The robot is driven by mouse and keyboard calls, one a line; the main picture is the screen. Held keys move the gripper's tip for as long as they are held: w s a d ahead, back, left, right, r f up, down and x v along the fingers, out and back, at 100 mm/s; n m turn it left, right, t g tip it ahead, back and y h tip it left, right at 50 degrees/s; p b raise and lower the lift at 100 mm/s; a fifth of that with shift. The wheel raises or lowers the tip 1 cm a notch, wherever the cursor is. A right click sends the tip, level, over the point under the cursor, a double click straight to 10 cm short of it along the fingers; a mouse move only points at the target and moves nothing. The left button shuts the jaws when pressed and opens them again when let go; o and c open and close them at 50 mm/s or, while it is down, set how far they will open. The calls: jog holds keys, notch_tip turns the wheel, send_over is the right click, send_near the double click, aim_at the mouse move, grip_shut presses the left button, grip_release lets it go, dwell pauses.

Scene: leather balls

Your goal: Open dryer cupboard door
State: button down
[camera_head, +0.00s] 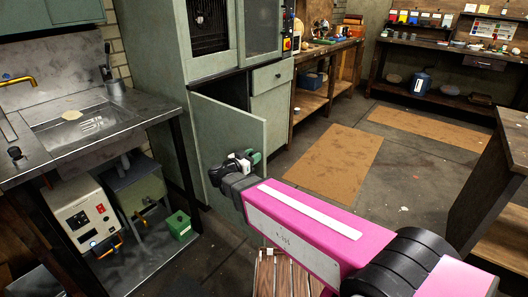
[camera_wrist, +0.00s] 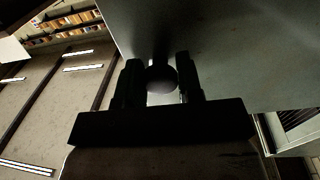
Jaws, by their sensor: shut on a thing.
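The grey-green cupboard door (camera_head: 222,125) is swung partly open from the lower part of the tall cabinet (camera_head: 212,60), with a dark gap behind its top edge. My gripper (camera_head: 246,161) is at the outer face of this door, near its free edge. In the wrist view my gripper (camera_wrist: 160,72) has its two dark fingers on either side of a round dark knob (camera_wrist: 161,79), shut on it. The door panel (camera_wrist: 235,50) fills the upper right of that view. The inside of the cupboard is mostly hidden by the door.
A metal sink bench (camera_head: 95,125) stands at the left, with a white power box (camera_head: 80,215) and a small green box (camera_head: 180,225) below. A wooden stool (camera_head: 285,275) is under my arm. A dark table (camera_head: 490,200) is at the right. Floor with brown mats (camera_head: 333,160) is open beyond.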

jog(key=shift+m+g+h, duration=0.6)
jog(key=shift+h, duration=0.1)
jog(key=shift+v, duration=2.5)
jog(key=shift+r, duration=0.1)
jog(key=c, duration=0.8)
grip_release()
jog(key=v, duration=1)
jog(key=shift+s+a, duration=0.3)
